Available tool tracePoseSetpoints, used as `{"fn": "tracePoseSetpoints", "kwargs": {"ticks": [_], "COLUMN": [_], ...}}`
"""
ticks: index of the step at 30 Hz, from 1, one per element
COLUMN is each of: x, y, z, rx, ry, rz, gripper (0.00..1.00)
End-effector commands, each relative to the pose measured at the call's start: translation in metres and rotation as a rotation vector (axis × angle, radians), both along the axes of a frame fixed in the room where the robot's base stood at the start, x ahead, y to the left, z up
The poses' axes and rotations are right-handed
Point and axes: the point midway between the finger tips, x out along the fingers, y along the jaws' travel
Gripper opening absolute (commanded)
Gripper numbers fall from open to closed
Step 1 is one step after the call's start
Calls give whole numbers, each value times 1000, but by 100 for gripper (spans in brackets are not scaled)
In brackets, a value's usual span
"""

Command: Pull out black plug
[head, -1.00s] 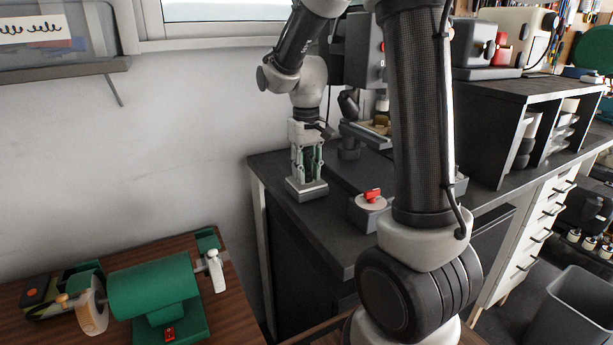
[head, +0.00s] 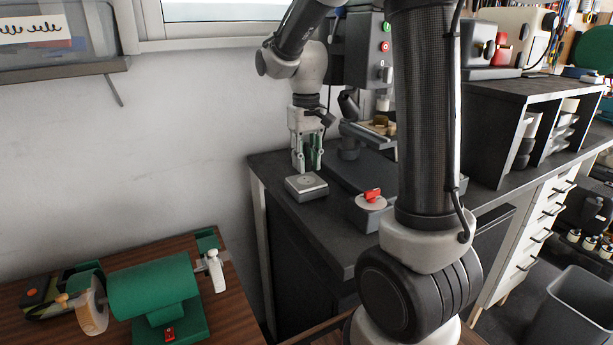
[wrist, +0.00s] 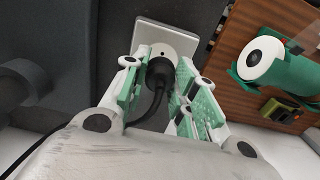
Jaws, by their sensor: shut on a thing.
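My gripper (head: 308,168) points down above the grey socket box (head: 306,193) on the dark bench. In the wrist view, its green-padded fingers (wrist: 157,70) are shut on the black plug (wrist: 160,74), with its black cable (wrist: 150,110) curving back toward the wrist. The light square socket plate (wrist: 148,33) lies beyond the plug, its round face partly covered by it. The plug itself is hard to make out in the head view.
A drill-press-like machine (head: 360,60) stands behind. A green bench grinder (head: 155,285) sits on the lower wooden table at left. A pale wall is close on the left.

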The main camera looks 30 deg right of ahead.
Motion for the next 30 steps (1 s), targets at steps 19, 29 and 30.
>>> {"fn": "tracePoseSetpoints", "kwargs": {"ticks": [19, 29, 30], "x": [0, 0, 0], "y": [0, 0, 0], "z": [26, 29, 29], "rx": [0, 0, 0], "ry": [-1, 0, 0], "rz": [0, 0, 0], "gripper": [0, 0, 0]}}
